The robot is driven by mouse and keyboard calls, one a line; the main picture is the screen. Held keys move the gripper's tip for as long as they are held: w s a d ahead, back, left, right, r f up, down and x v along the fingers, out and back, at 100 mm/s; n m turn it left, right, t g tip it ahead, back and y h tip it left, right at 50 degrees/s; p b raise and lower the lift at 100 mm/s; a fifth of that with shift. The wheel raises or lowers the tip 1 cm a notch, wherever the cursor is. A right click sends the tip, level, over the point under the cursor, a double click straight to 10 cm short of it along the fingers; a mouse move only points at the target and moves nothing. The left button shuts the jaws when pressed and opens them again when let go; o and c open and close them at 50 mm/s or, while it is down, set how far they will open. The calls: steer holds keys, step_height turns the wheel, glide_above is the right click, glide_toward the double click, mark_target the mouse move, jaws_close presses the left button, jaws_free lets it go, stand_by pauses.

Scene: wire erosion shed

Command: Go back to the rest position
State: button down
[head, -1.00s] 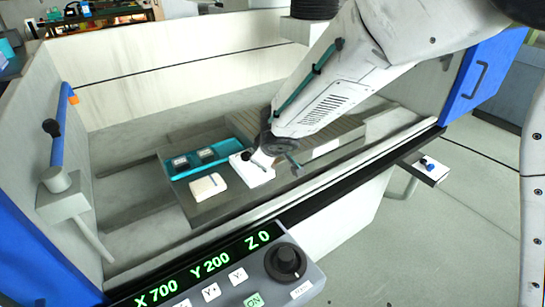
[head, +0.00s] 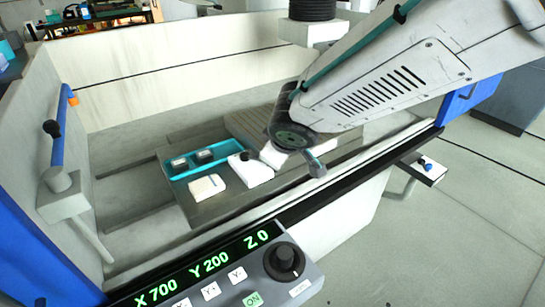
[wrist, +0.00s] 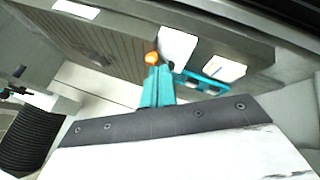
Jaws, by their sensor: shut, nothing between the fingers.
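My gripper shows in the wrist view (wrist: 154,78) as two teal fingers shut together, with an orange bit at their tip. I cannot tell whether that bit is part of the fingers. In the head view my arm's wrist hangs over the machine's work table (head: 222,206), and the fingers are not clearly seen there. A white block (head: 257,177) with a dark knob lies close to the left of my wrist. A cream block (head: 207,188) with a thin mark lies left of it. A teal tray (head: 224,149) with two grey pieces is behind them.
The work table sits in a deep basin with a pale back wall (head: 180,60). A control panel (head: 230,272) reading X 700 Y 200 Z 0 is in front. A blue lever (head: 60,135) stands left. A small shelf (head: 424,170) juts out right.

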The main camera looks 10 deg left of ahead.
steer(key=shift+s, duration=0.1)
stand_by(0.3)
steer(key=s+d+r+m+g+h, duration=0.1)
steer(key=s+d+m+g+h, duration=0.3)
steer(key=d, duration=0.7)
steer(key=s+d+r+m+h, duration=0.15)
steer(key=s+d, duration=0.35)
steer(key=d, duration=0.5)
steer(key=s+d+r+m+y, duration=0.1)
steer(key=s+d+r+m, duration=0.1)
steer(key=s+d, duration=0.3)
steer(key=s+d+r+m+g, duration=0.1)
steer(key=s+d+r+m, duration=0.1)
steer(key=s+d+m, duration=0.1)
steer(key=s+d+r+m+y, duration=0.1)
steer(key=s+d+r+m, duration=0.1)
steer(key=s+d, duration=0.4)
steer(key=shift+s+d+m+y, duration=0.3)
steer(key=shift+s+m+y, duration=0.1)
steer(key=shift+m, duration=0.15)
